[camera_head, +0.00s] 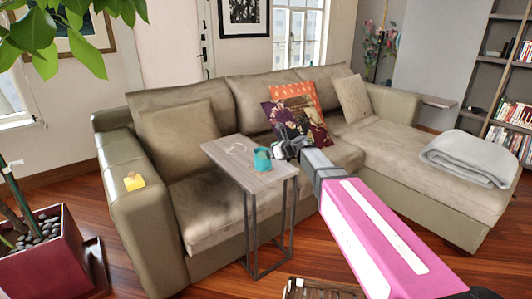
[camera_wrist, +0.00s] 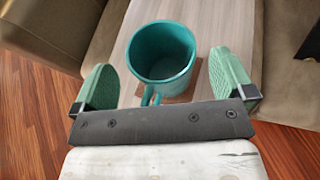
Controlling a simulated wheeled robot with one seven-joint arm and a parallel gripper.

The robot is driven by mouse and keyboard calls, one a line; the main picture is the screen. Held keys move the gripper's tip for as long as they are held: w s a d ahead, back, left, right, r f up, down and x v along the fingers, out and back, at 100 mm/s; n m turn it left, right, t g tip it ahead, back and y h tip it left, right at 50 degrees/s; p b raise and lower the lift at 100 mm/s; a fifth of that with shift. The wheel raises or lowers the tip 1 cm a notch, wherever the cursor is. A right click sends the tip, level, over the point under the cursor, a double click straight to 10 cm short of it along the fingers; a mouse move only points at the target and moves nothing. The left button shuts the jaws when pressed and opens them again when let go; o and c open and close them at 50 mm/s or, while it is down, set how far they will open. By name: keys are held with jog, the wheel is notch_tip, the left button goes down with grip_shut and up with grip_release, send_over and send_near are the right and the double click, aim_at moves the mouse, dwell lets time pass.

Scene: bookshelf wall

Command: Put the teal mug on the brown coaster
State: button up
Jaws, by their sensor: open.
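The teal mug (camera_head: 262,159) stands upright on a small wooden side table (camera_head: 222,153). In the wrist view the mug (camera_wrist: 163,62) shows its open top, with its handle toward my gripper. A brown patch that looks like the coaster (camera_wrist: 187,95) shows at the mug's lower right edge; the mug hides the rest, so I cannot tell whether it rests fully on it. My gripper (camera_head: 284,150) is at the table's right side by the mug. Its green fingers (camera_wrist: 164,78) are open on either side of the mug, with gaps to both.
The sofa (camera_head: 190,75) surrounds the table, with patterned cushions (camera_head: 297,120) behind. A red planter (camera_head: 45,255) stands at left.

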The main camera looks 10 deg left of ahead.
jog(key=v, duration=0.9)
jog(key=shift+d+r, duration=0.2)
jog(key=shift+d, duration=0.15)
jog(key=s+d+f+n+g+h, duration=0.1)
jog(key=s+d+f+n+h, duration=0.3)
jog(key=d, duration=0.6)
jog(key=s+d+f+n+g+h, duration=0.2)
jog(key=s+d+f+n+h, duration=0.2)
jog(key=s+d+f+n, duration=0.5)
jog(key=s+d+f+n+g+h, duration=0.2)
jog(key=s+d+f+n+h, duration=0.2)
jog(key=d, duration=0.9)
jog(key=s+f+n, duration=0.3)
jog(key=f+n, duration=0.2)
jog(key=shift+s+d+f+n+h, duration=0.15)
jog(key=shift+f+n+h, duration=0.15)
jog(key=shift+f, duration=0.05)
